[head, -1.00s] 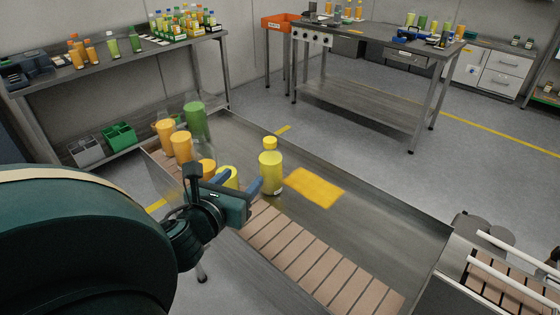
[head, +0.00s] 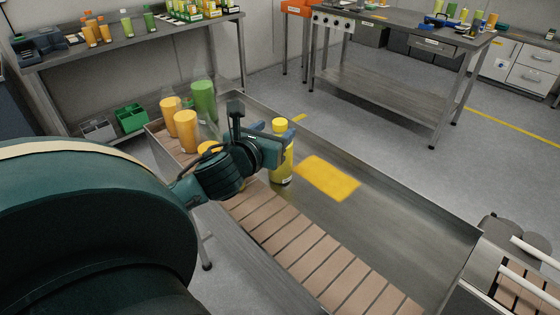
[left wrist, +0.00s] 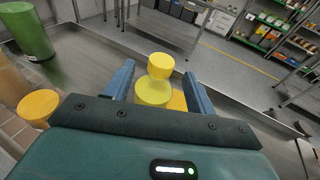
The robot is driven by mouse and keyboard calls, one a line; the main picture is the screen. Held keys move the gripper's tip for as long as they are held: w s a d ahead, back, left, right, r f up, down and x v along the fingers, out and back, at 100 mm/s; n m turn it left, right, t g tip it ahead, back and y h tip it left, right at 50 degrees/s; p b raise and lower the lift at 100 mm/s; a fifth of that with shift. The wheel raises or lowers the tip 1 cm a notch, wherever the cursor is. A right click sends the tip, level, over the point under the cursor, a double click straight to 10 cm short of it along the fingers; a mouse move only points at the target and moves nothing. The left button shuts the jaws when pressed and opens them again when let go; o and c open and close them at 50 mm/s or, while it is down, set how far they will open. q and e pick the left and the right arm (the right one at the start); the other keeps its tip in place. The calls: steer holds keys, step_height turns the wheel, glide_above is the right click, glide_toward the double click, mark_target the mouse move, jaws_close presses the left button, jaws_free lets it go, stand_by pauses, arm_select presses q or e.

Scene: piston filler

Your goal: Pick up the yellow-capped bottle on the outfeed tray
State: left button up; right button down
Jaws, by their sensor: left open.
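The yellow-capped bottle (head: 283,166) stands upright on the outfeed tray (head: 400,225), beside the yellow patch. It holds yellow-green liquid. My left gripper (head: 280,142) is at its upper part, and the gripper hides some of the bottle in the head view. In the left wrist view the bottle's cap and shoulder (left wrist: 156,88) show between the two blue fingers of the left gripper (left wrist: 158,82). The fingers are apart, with a visible gap on each side of the cap. My right gripper is in neither view.
Orange bottles (head: 185,130) and a green bottle (head: 204,101) stand at the tray's far left end, close to my left gripper. A yellow patch (head: 328,178) lies flat right of the bottle. A slatted conveyor (head: 300,250) runs along the near side.

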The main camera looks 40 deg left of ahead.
mark_target(283, 121)
arm_select(q)
steer(key=shift+r+x, duration=0.1)
steer(key=shift+x, duration=1.3)
steer(key=shift+r+x, duration=0.15)
steer(key=shift+x, duration=1.25)
steer(key=shift+c, duration=0.5)
jaws_close()
steer(key=shift+r, duration=0.1)
